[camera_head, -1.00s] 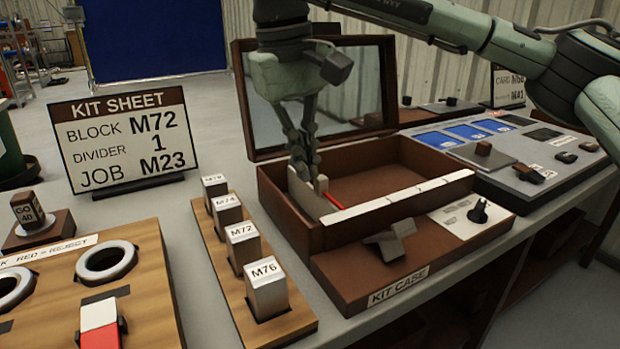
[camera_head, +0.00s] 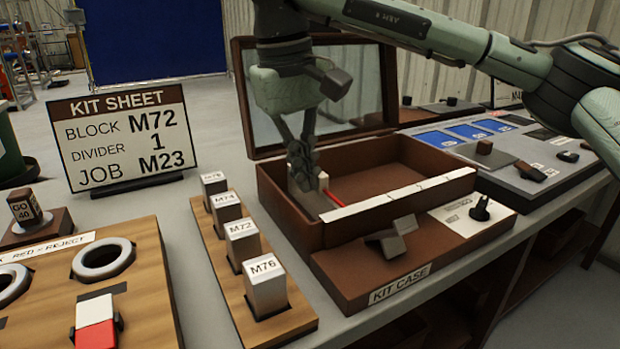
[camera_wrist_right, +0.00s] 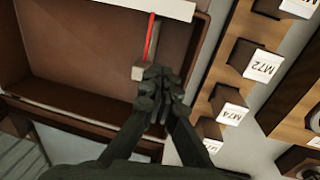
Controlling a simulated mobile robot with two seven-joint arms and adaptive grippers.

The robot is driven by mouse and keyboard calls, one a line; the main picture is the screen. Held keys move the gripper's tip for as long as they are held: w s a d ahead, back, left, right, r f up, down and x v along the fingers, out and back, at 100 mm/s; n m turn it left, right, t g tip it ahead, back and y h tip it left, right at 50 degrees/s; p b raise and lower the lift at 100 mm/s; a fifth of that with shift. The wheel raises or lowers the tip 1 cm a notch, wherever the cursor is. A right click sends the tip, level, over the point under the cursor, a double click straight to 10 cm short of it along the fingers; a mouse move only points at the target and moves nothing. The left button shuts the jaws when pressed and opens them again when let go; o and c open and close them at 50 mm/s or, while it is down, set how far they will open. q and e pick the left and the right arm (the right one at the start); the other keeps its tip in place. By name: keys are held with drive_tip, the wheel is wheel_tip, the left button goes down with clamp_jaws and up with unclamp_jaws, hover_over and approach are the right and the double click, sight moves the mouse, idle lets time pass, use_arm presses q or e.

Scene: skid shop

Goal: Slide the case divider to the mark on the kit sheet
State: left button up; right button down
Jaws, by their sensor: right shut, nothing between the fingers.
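The brown kit case (camera_head: 290,224) stands open, its lid raised behind it. A white scale strip (camera_head: 400,195) with small marks runs along its front edge. The divider (camera_head: 314,203) is a pale panel near the case's left end, with a light block (camera_head: 323,181) and red pointer (camera_head: 335,198). The pointer also shows in the wrist view (camera_wrist_right: 150,40), reaching toward the strip. My right gripper (camera_head: 302,184) is shut and empty, low inside the case at the divider; contact is unclear. The kit sheet (camera_head: 125,140) reads M72, divider 1, job M23. My left gripper is out of view.
A rack (camera_head: 205,235) of labelled blocks stands left of the case. A wooden board (camera_head: 150,290) with rings lies further left. A control panel (camera_head: 530,175) is right of the case. The case interior right of the divider is empty.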

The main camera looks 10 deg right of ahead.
sight(327, 175)
drive_tip(key=shift+f+b, duration=0.3)
drive_tip(key=shift+f, duration=0.4)
drive_tip(key=shift+d, duration=0.15)
drive_tip(key=shift+w+d, duration=0.25)
drive_tip(key=shift+d, duration=0.55)
drive_tip(key=shift+w+d, duration=0.2)
drive_tip(key=shift+d, duration=0.6)
drive_tip(key=shift+w+d+p, duration=0.2)
drive_tip(key=shift+d+p, duration=0.05)
drive_tip(key=shift+d, duration=0.5)
drive_tip(key=shift+w+d+p, duration=0.2)
drive_tip(key=shift+d, duration=0.55)
drive_tip(key=shift+s+a, duration=0.15)
drive_tip(key=shift+a, duration=0.3)
